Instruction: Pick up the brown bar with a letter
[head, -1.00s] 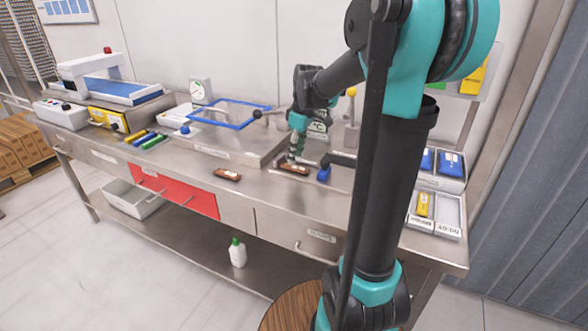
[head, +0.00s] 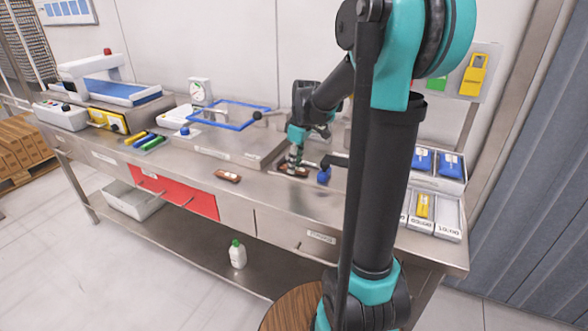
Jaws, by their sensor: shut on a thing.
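Two brown bars lie on the steel bench in the head view. One brown bar (head: 228,176) lies near the front edge, left of my gripper, with a pale mark on top. The other brown bar (head: 302,172) is at the fingertips of my gripper (head: 291,169), which points down and is shut on it. The fingers hide part of this bar. The bar is at or just above the bench top; I cannot tell which. Any letter on either bar is too small to read.
A blue-knobbed lever (head: 324,174) stands close to the right of my gripper. A blue frame (head: 232,114) lies on a raised plate behind left. Grey trays (head: 448,233) with blue and yellow items are at the right. The bench front between the bars is clear.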

